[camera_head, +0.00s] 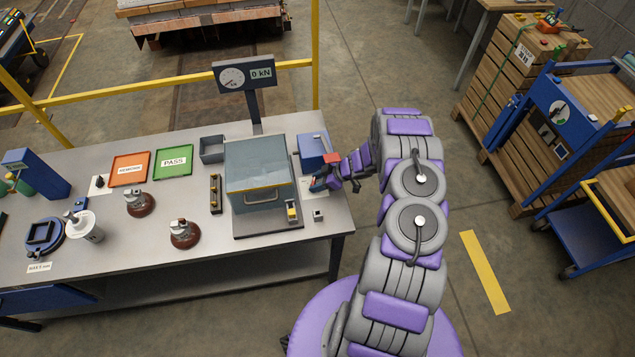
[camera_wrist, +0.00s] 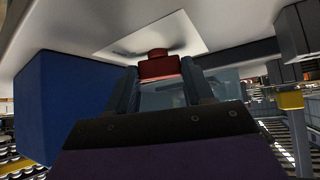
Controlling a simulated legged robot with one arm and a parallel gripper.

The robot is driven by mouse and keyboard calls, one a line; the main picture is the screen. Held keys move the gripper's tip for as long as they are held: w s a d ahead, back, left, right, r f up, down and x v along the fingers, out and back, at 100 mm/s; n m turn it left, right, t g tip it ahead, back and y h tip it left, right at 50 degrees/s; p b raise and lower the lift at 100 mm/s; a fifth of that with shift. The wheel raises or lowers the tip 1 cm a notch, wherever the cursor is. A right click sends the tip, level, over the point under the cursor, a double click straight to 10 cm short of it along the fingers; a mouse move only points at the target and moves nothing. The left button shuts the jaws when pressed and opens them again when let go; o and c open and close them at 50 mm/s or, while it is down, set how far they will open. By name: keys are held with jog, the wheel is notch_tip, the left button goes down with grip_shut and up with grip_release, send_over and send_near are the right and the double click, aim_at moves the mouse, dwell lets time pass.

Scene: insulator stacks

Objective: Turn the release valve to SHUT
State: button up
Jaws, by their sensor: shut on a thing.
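The release valve is a small red knob (camera_wrist: 158,66) in the wrist view. It sits between the two fingers of my gripper (camera_wrist: 165,85), which is shut on it. In the head view my gripper (camera_head: 324,181) is at the right end of the table, just in front of the blue pump box (camera_head: 312,148); there it mostly hides the valve. The blue box also fills the left of the wrist view (camera_wrist: 75,105). A pale plate (camera_wrist: 150,35) lies behind the knob; its markings, and so the valve's setting, cannot be read.
A grey press box (camera_head: 258,165) with a handle stands left of my gripper. A gauge reading 0 kN (camera_head: 245,75) rises behind it. Brown insulators (camera_head: 185,234), an orange tray (camera_head: 130,170) and a green PASS tray (camera_head: 174,161) are further left on the table (camera_head: 290,245).

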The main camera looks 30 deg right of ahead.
jog(key=n+b, duration=0.1)
jog(key=b, duration=0.1)
jog(key=n+g+y+b, duration=0.1)
jog(key=b, duration=0.1)
jog(key=shift+w+d+f+g, duration=0.2)
jog(key=shift+w+g, duration=0.1)
jog(key=shift+w, duration=0.05)
jog(key=n+b, duration=0.1)
jog(key=n+g+b, duration=0.1)
jog(key=b, duration=0.1)
jog(key=shift+w+r+y, duration=0.1)
jog(key=shift+r+y, duration=0.1)
jog(key=shift+y, duration=0.1)
jog(key=shift+r+n+g, duration=0.2)
jog(key=shift+n+g, duration=0.1)
jog(key=o, duration=1)
jog(key=shift+f, duration=0.15)
jog(key=shift+o, duration=0.2)
jog(key=p+v, duration=0.1)
jog(key=v, duration=1.6)
jog(key=shift+d, duration=0.25)
jog(key=shift+c, duration=0.3)
